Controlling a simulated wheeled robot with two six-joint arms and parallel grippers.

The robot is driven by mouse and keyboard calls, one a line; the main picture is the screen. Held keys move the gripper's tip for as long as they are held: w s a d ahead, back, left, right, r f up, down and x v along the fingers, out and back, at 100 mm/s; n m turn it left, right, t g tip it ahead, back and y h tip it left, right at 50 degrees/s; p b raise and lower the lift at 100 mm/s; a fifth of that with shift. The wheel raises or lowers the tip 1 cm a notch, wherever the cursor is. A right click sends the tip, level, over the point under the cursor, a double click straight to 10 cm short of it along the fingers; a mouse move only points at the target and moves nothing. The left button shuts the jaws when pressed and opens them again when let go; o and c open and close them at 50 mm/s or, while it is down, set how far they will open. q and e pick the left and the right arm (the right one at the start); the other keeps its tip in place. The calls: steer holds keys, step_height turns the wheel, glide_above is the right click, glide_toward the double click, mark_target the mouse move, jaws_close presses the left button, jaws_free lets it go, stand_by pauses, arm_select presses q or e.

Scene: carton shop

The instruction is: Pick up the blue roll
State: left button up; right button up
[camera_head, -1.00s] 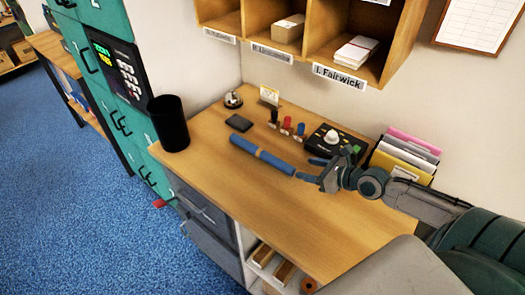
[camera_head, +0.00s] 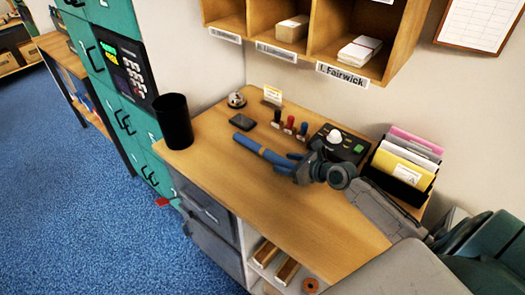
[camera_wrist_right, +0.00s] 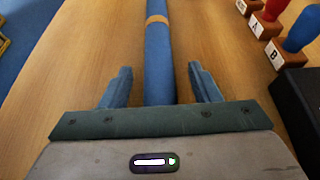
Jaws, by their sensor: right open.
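The blue roll (camera_head: 250,145) lies on the wooden desk, with a tan band around it. In the right wrist view the blue roll (camera_wrist_right: 158,58) runs away from me between the two fingers. My right gripper (camera_head: 287,163) is at the roll's near right end and hides that end. In the wrist view my right gripper (camera_wrist_right: 160,85) is open, with a finger on each side of the roll and a gap on both sides. My left gripper is not in view.
Stamps (camera_head: 289,125) and a black device (camera_head: 338,144) stand behind the roll. A file holder (camera_head: 403,166) is at the right. A black cup (camera_head: 174,122), a bell (camera_head: 236,100) and a dark pad (camera_head: 242,124) are at the left. The desk's front (camera_head: 255,205) is clear.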

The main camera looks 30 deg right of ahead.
steer(key=shift+w+a+f, duration=0.15)
steer(key=shift+w+a, duration=0.1)
steer(key=shift+w, duration=0.15)
steer(key=c, duration=1.1)
